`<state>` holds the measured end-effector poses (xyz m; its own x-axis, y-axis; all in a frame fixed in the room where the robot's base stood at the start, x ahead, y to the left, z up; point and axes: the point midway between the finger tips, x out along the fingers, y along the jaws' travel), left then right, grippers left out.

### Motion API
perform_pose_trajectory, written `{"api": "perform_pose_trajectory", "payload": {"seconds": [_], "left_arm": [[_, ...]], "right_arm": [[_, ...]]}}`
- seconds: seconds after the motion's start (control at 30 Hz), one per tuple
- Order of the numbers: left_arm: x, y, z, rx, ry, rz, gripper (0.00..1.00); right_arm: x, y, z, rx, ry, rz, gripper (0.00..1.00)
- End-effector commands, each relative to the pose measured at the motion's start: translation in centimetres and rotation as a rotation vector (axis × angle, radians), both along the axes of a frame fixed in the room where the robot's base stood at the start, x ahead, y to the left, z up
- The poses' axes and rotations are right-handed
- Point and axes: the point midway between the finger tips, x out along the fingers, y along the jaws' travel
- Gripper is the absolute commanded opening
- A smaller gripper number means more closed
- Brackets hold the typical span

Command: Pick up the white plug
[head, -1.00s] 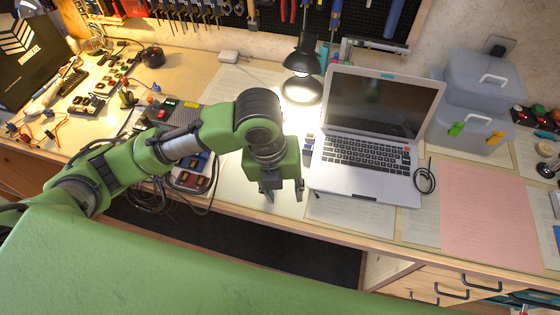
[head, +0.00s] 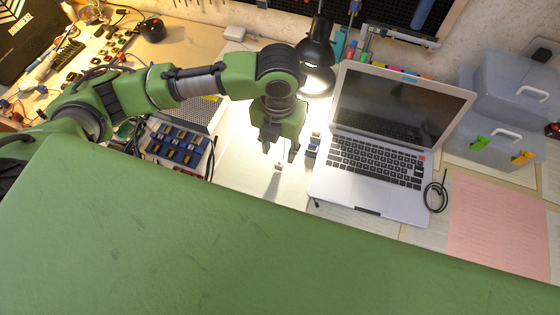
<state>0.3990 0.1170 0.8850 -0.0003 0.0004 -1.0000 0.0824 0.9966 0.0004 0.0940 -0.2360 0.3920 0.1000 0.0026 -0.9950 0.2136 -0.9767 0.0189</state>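A small whitish piece (head: 279,165), which looks like the white plug, is on the pale bench mat in the lamp light. It is too small to make out its shape. My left gripper (head: 280,152) points down just above it in the picture, left of the laptop. Its two dark fingers are apart with nothing seen between them. I cannot tell the height of the fingertips above the mat. My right gripper is not in view.
An open laptop (head: 371,165) stands right of the gripper, with a black desk lamp (head: 316,48) behind. A tray of blue parts (head: 178,146) lies to the left. A white box (head: 235,33) sits at the back. Pink paper (head: 500,222) lies at right.

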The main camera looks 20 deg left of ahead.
Motion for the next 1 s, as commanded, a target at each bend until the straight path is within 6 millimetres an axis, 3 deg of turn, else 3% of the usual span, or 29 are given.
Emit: {"api": "perform_pose_trajectory", "payload": {"seconds": [0.1,0.2,0.37,0.53,0.7,0.97,1.0], "left_arm": [[-0.1,0.0,-2.2,0.001,0.003,0.001,0.36],[0.0,0.0,-3.4,0.0,0.001,0.001,0.36],[-0.1,0.0,-4.3,0.0,0.001,0.0,0.36],[-0.2,0.3,-6.6,0.001,0.003,0.002,0.36],[-0.1,0.3,-8.8,0.001,0.001,0.0,0.36],[-0.1,0.3,-9.2,0.0,-0.003,-0.001,0.36],[-0.1,0.3,-9.2,0.0,-0.002,-0.001,0.31]], "right_arm": [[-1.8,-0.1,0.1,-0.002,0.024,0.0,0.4],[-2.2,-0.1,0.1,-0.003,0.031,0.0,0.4],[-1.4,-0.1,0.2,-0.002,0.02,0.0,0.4],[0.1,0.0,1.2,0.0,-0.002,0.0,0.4],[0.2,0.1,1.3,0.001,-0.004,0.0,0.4],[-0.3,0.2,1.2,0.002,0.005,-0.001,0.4],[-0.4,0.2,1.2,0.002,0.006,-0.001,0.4]]}}
